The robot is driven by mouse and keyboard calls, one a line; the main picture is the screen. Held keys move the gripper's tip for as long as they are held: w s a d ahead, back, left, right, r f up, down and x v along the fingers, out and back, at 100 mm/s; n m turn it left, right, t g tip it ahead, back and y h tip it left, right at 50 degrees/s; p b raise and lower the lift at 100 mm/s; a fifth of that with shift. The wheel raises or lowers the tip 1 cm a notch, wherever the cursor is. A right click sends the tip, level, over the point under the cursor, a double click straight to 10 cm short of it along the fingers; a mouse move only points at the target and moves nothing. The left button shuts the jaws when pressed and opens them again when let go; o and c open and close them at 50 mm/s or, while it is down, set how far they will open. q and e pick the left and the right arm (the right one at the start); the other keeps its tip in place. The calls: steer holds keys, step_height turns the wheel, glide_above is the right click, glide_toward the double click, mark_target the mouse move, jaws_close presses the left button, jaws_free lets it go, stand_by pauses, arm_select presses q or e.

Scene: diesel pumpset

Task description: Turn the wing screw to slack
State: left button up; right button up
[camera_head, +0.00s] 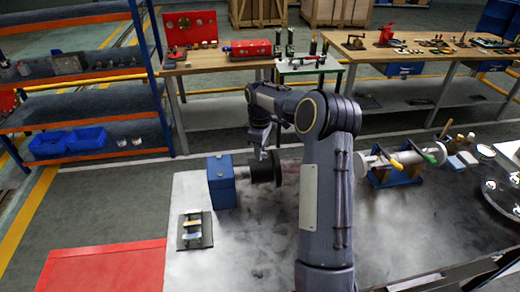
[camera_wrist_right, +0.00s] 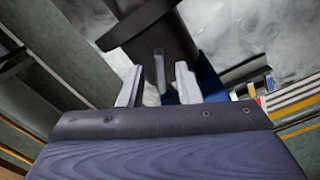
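A blue block (camera_head: 221,183) stands on the grey worktop with a dark round body (camera_head: 264,170) at its right side. My right gripper (camera_head: 262,150) is over this dark body, partly hidden by its own arm. In the right wrist view my right gripper (camera_wrist_right: 159,85) has its two pale fingers apart. A small upright grey piece (camera_wrist_right: 160,70), perhaps the wing screw, shows between the fingers, with a gap on each side. The dark body (camera_wrist_right: 165,35) lies behind it. I cannot tell how deep the piece sits between the fingers. My left gripper is out of view.
A red panel (camera_head: 100,268) is at lower left. Workbenches and a blue-framed shelf stand behind.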

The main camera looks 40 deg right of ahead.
step_height(320, 180, up, 8)
steer(key=shift+f+b, duration=0.1)
steer(key=shift+b, duration=0.55)
